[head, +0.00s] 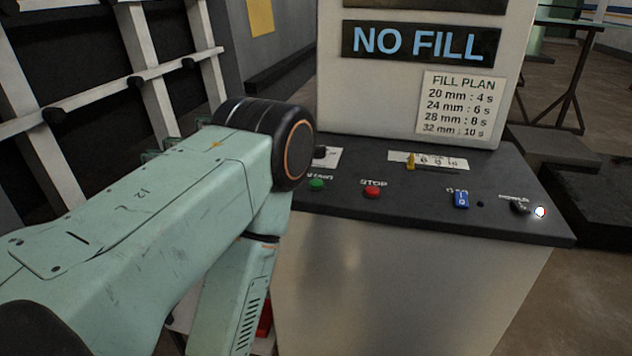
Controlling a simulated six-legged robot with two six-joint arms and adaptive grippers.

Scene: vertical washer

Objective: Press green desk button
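The green button (316,184) sits on the dark sloped top of the desk (420,215), near its left end. A partly covered label is just above it. My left arm comes in from the left, and its dark rounded joint is beside the button in the picture, covering the desk's left end. The arm's lower link points down in front of the desk. My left gripper is not visible; it is out of frame or hidden. My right gripper is not in view. I see nothing touching the green button.
Right of it are a red STOP button (372,192), a yellow slider (411,161), a blue switch (461,199), a black knob (519,205) and a lit white lamp (540,212). A NO FILL sign (421,44) and FILL PLAN sheet (459,104) are behind. A metal frame (150,90) stands left.

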